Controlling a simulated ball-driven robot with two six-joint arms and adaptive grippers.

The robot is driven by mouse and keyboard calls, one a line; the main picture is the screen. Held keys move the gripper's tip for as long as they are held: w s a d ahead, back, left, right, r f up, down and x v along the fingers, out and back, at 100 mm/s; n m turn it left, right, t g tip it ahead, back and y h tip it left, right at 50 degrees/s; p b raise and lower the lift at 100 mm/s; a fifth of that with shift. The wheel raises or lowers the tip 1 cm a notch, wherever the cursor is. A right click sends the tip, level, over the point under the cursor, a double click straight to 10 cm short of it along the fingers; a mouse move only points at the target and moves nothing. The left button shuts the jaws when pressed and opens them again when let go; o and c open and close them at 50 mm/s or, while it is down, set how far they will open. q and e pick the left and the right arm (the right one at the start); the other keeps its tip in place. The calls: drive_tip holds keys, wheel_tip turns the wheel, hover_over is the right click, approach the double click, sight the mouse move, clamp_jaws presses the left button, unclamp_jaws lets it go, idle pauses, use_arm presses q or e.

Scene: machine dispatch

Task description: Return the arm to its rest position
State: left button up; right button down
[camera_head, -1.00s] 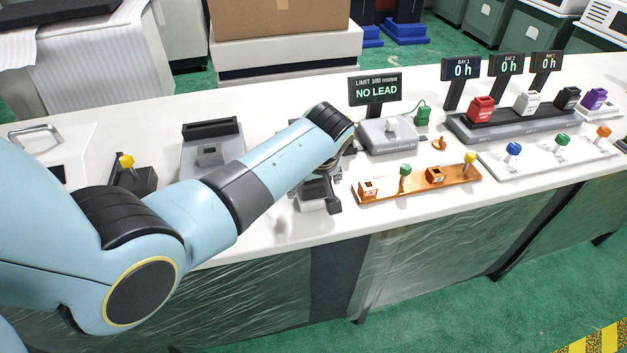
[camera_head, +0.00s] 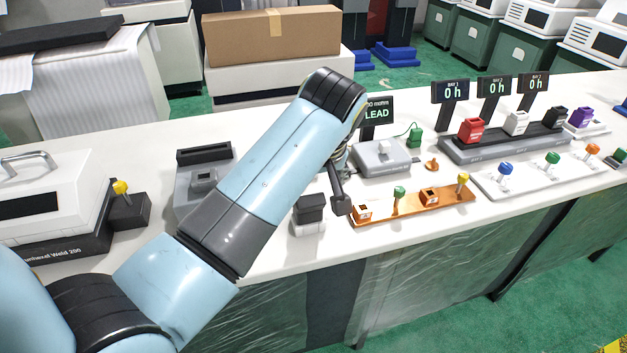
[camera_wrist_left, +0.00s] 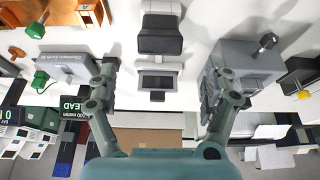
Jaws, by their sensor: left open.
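My left arm comes in from the left in the head view and reaches over the white bench. Its gripper (camera_head: 341,190) is partly hidden behind the forearm, with one dark finger showing. In the left wrist view the gripper (camera_wrist_left: 158,82) is open, its two fingers wide apart with nothing held. A block with a black top and a white base (camera_head: 309,213) stands on the bench just left of the gripper. It also shows in the wrist view (camera_wrist_left: 160,36), clear of both fingers. My right gripper is not in view.
An orange tray (camera_head: 412,208) with small levers lies right of the gripper. Behind it is a grey meter (camera_head: 381,160) with a sign partly covered by my arm. A grey fixture (camera_head: 188,210) and a white welder (camera_head: 55,205) stand to the left. The bench's front edge is close.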

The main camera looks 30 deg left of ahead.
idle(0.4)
use_arm(q)
drive_tip(key=s+r+m+h, duration=0.15)
drive_tip(key=s+m, duration=0.35)
drive_tip(key=s, duration=0.7)
drive_tip(key=s+r+m+h, duration=0.1)
drive_tip(key=s+r+m, duration=0.2)
drive_tip(key=s+m, duration=0.55)
drive_tip(key=s+a+f+n+b, duration=0.1)
drive_tip(key=s+f+n+b, duration=0.3)
drive_tip(key=f, duration=1.4)
drive_tip(key=s+a+f+m+b, duration=0.15)
drive_tip(key=f+b, duration=0.45)
drive_tip(key=f, duration=1.3)
drive_tip(key=s+f+g+b, duration=0.1)
drive_tip(key=s+f+b, duration=0.2)
drive_tip(key=s+f, duration=0.6)
drive_tip(key=s+a+f+b, duration=0.1)
drive_tip(key=s+f+b, duration=0.3)
drive_tip(key=s+f, duration=0.4)
wheel_tip(320, 180, down, 6)
drive_tip(key=shift+s+r+n+g, duration=0.15)
drive_tip(key=shift+s+n+g, duration=0.25)
